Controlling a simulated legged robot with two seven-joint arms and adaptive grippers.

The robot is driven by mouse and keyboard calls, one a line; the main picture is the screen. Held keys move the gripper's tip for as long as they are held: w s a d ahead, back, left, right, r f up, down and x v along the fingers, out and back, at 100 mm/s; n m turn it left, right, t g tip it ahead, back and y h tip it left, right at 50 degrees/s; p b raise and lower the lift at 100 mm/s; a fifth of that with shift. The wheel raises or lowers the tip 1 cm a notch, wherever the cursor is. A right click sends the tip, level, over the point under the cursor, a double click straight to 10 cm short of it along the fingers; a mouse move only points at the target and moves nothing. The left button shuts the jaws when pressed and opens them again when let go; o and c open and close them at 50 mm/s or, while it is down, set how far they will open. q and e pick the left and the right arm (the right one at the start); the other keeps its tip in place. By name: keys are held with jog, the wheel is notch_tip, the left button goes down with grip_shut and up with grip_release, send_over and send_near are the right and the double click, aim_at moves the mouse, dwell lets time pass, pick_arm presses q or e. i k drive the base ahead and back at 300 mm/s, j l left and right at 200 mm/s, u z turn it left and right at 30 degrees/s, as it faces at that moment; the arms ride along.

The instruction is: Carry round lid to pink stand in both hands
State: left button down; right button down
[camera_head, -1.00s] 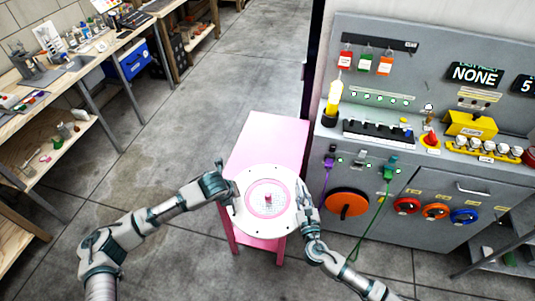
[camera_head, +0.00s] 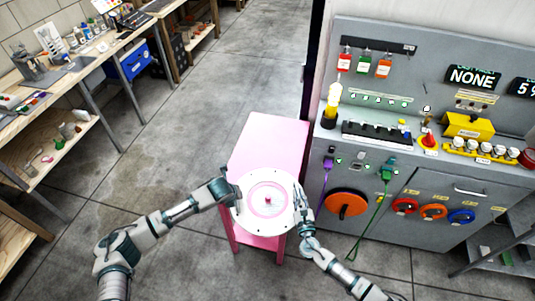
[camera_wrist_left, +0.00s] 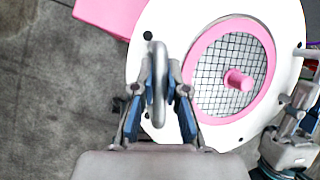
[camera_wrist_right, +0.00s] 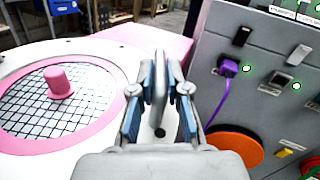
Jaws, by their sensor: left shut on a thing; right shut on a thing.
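The round lid (camera_head: 247,215) is a white disc with a pink ring, a mesh centre and a pink knob. In the head view it overlaps the near part of the pink stand (camera_head: 268,143); whether it touches the stand I cannot tell. My left gripper (camera_head: 232,196) is shut on a grey handle (camera_wrist_left: 158,85) at the lid's left edge. My right gripper (camera_head: 299,208) is shut on the opposite handle (camera_wrist_right: 158,85) at its right edge. The lid also shows in the left wrist view (camera_wrist_left: 180,25) and the right wrist view (camera_wrist_right: 95,48).
A grey control panel (camera_head: 385,160) with an orange disc (camera_head: 347,204) and cables stands close on the right. A workbench (camera_head: 95,62) with tools and a blue box (camera_head: 130,60) is at the left. Bare concrete floor lies between.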

aim_at(268, 155)
jog(key=i, duration=0.95)
